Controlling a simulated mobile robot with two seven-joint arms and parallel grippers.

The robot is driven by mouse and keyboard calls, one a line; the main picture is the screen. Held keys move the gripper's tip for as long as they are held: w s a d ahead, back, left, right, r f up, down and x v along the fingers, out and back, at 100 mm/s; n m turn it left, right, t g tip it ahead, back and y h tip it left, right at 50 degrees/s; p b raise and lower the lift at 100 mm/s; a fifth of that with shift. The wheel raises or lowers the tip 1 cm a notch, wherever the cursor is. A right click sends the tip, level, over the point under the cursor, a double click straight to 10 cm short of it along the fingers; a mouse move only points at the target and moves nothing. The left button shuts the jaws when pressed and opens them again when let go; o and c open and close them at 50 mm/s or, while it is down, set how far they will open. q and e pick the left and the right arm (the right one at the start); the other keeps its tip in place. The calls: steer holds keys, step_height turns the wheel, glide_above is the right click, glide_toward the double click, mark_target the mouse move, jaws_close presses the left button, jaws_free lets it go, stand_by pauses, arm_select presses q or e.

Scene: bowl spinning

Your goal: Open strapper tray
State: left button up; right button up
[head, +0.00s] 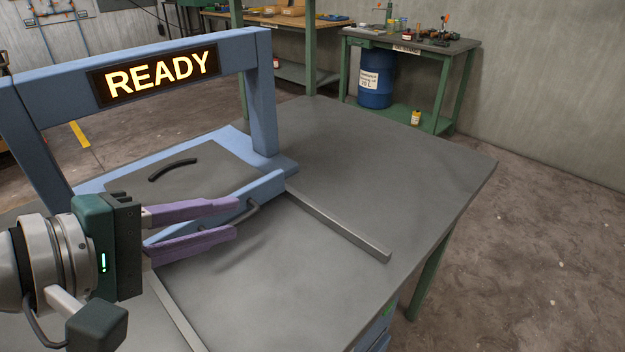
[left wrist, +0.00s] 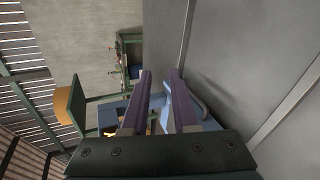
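The strapper is a blue frame (head: 262,105) with a lit READY sign (head: 160,77), standing on a grey table (head: 370,150). Its tray has a blue front edge (head: 268,187) with a dark bar handle (head: 252,211), and sits in against the frame's base. My left gripper (head: 236,218) is open and empty, its purple fingers pointing at the handle. In the left wrist view the open fingers (left wrist: 162,72) show, with the handle (left wrist: 203,104) beside the right finger. I cannot tell whether a finger touches it. My right gripper is out of view.
Two grey rails (head: 340,226) run out from the tray across the tabletop. A black curved grip (head: 172,168) lies on the grey plate inside the frame. The table's right side is clear. A workbench (head: 408,42) with a blue drum (head: 376,80) stands behind.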

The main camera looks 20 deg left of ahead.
mark_target(237, 222)
arm_select(q)
steer(key=w+a+f+n+t+y+b, duration=0.1)
steer(key=a+f+n+b, duration=0.1)
steer(key=f+b, duration=0.1)
steer(key=a+f+n+y+b, duration=0.1)
steer(key=a+f+n+b, duration=0.2)
steer(key=f+b, duration=0.1)
steer(key=w+a+f+n+t+y+b, duration=0.1)
steer(key=a+f+n+b, duration=0.1)
steer(key=f, duration=0.3)
steer(key=shift+w+a+n+t+b, duration=0.3)
steer(key=shift+a+n+b, duration=0.1)
steer(key=shift+b, duration=0.25)
steer(key=shift+w+a, duration=0.15)
steer(key=shift+w, duration=0.25)
steer(key=b+x, duration=0.1)
steer(key=x, duration=0.8)
steer(key=shift+a, duration=0.1)
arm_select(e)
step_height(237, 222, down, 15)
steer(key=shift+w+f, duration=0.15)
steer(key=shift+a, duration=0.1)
arm_select(q)
jaws_close()
